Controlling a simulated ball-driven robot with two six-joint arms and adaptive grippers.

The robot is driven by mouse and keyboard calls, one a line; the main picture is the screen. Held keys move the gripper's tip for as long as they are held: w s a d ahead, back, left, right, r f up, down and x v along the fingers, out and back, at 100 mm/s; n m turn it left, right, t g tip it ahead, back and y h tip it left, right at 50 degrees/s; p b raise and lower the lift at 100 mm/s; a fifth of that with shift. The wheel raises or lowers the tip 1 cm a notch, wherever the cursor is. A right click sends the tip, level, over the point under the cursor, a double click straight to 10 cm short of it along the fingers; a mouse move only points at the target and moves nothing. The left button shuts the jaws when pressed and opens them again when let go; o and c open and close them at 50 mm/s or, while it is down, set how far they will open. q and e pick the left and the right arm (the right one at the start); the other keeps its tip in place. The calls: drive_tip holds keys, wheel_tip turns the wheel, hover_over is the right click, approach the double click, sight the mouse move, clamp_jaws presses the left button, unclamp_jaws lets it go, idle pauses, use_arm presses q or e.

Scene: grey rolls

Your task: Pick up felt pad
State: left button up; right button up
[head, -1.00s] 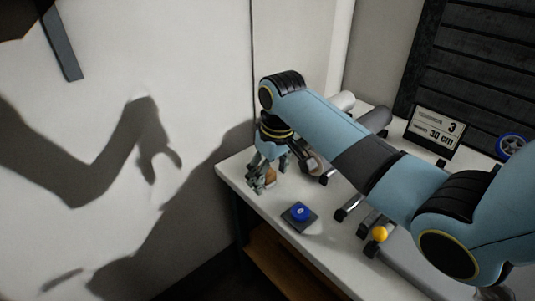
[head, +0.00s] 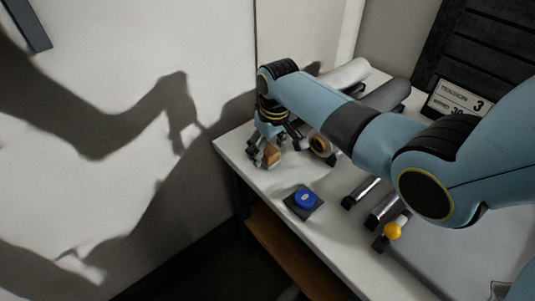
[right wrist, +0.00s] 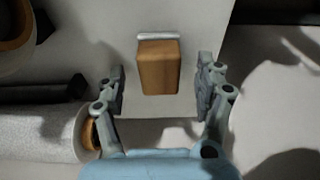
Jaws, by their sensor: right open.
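The felt pad is a wooden block (right wrist: 158,66) with a white felt strip (right wrist: 158,37) along its far edge in the right wrist view. It stands near the far left corner of the white table, and its wooden side (head: 271,156) shows in the head view. My right gripper (right wrist: 160,84) is open, with one finger on each side of the block and a gap on both sides. In the head view the right gripper (head: 263,154) points down at that corner and partly hides the block. My left gripper is not in view.
A blue button on a dark base (head: 305,199) sits near the front edge of the table (head: 262,192). Grey rolls (head: 345,75) lie behind the arm. A sign (head: 457,99) stands at the back.

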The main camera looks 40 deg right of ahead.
drive_tip(key=shift+w+f, duration=0.15)
drive_tip(key=shift+f, duration=0.7)
drive_tip(key=c, duration=1.2)
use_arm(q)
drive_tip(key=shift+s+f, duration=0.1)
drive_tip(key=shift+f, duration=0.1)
use_arm(e)
drive_tip(key=shift+c, duration=0.3)
drive_tip(key=shift+r, duration=0.2)
wheel_tip(320, 180, up, 4)
drive_tip(key=shift+f, duration=0.1)
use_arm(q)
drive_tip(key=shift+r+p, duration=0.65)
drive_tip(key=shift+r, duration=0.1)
use_arm(e)
drive_tip(key=s+d+r, duration=0.1)
drive_tip(key=s+r, duration=0.5)
drive_tip(key=s, duration=0.5)
drive_tip(key=shift+s+d+r, duration=0.2)
drive_tip(key=shift+s+r, duration=0.15)
drive_tip(key=shift+r, duration=0.05)
